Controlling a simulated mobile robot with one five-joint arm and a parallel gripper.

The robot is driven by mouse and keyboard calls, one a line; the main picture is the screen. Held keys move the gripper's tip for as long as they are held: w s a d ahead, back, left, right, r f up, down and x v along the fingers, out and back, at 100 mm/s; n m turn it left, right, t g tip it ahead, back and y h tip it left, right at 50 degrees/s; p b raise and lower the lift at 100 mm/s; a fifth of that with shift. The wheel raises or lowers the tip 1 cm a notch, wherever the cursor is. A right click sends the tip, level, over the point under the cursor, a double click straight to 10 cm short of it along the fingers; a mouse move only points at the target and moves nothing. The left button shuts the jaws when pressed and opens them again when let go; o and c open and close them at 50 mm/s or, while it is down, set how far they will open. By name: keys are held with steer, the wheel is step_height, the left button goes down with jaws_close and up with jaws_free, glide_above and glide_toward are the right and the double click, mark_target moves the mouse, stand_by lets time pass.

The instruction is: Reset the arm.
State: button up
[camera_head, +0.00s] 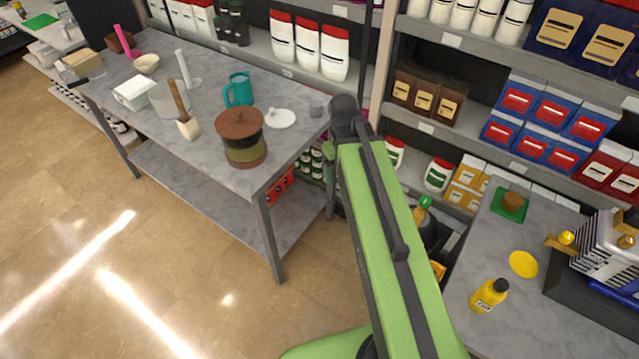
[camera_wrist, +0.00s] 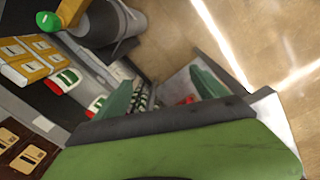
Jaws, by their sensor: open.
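My green arm (camera_head: 385,230) rises from the bottom of the head view to a dark joint beside the right end of the grey table. My gripper (camera_wrist: 160,92) shows in the wrist view as two teal fingers set wide apart. It is open with nothing held between the fingers. The wrist view is tilted and looks past the fingers towards shelf goods and the tan floor. In the head view my gripper is not clearly visible, and the arm covers part of the scene behind it.
Stocked shelves stand behind. At right, a counter (camera_head: 510,325) holds a yellow bottle (camera_head: 489,296) and a metal machine (camera_head: 605,255). Open floor (camera_head: 130,270) lies at left.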

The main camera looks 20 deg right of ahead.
steer(key=s+a+m, duration=0.2)
steer(key=a, duration=0.7)
steer(key=shift+s+a+y, duration=0.25)
steer(key=shift+s+y, duration=0.05)
steer(key=shift+y, duration=0.1)
steer(key=shift+f, duration=0.15)
step_height(320, 180, down, 4)
steer(key=b, duration=0.3)
steer(key=shift+r+b, duration=0.2)
steer(key=shift+b, duration=0.2)
